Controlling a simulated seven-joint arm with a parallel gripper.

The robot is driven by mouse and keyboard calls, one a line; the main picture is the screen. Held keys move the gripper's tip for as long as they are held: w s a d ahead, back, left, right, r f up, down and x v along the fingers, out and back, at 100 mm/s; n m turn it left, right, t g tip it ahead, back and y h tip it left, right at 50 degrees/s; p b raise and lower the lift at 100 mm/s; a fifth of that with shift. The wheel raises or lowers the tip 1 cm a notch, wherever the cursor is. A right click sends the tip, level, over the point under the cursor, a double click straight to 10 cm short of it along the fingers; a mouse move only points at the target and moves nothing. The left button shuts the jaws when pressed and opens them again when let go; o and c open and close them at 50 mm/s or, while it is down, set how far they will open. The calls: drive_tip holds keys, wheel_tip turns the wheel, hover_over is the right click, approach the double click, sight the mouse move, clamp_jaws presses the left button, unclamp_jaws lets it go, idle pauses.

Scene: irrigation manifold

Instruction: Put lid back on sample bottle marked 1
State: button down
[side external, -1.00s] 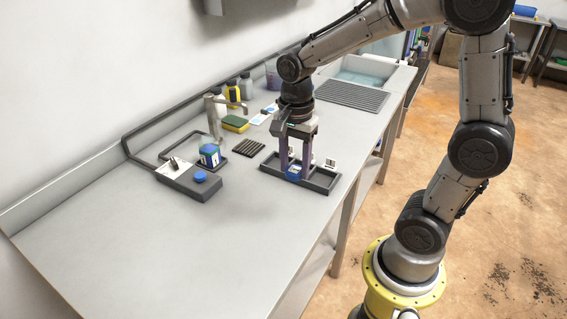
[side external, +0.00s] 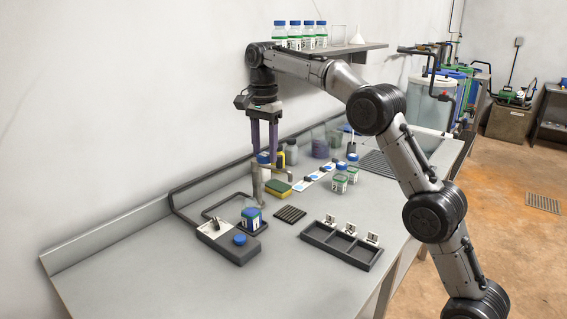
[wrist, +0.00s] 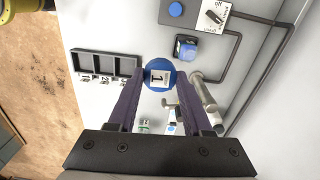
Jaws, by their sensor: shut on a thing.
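My gripper (side external: 263,148) is high above the bench and shut on a blue lid (side external: 263,157). In the wrist view the lid (wrist: 170,86) sits between the fingertips (wrist: 160,78), with a white square label marked 1 facing the camera. A small bottle (side external: 251,219) with a blue-and-green body stands on a dark pad beside the switch box. It also shows in the wrist view (wrist: 186,49), away from the lid; its number cannot be read. A black three-compartment tray (side external: 335,258) with numbered tags looks empty.
A metal tap (side external: 259,184) stands close to the bottle. The switch box (side external: 222,246) has a blue button (side external: 240,239). The front of the bench is clear.

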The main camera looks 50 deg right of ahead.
hover_over(251, 200)
drive_tip(key=s+a, duration=0.1)
drive_tip(key=s, duration=0.2)
wheel_tip(251, 200, down, 2)
drive_tip(key=f, duration=0.1)
drive_tip(key=w+f, duration=0.2)
drive_tip(key=f, duration=0.1)
drive_tip(key=shift+d, duration=0.2)
drive_tip(key=shift+w+f, duration=0.25)
drive_tip(key=shift+f, duration=0.2)
drive_tip(key=shift+w+d+f, duration=0.1)
drive_tip(key=shift+f, duration=2.05)
drive_tip(key=shift+w+d+f, duration=0.1)
drive_tip(key=shift+f, duration=2.05)
drive_tip(key=shift+f, duration=0.2)
unclamp_jaws()
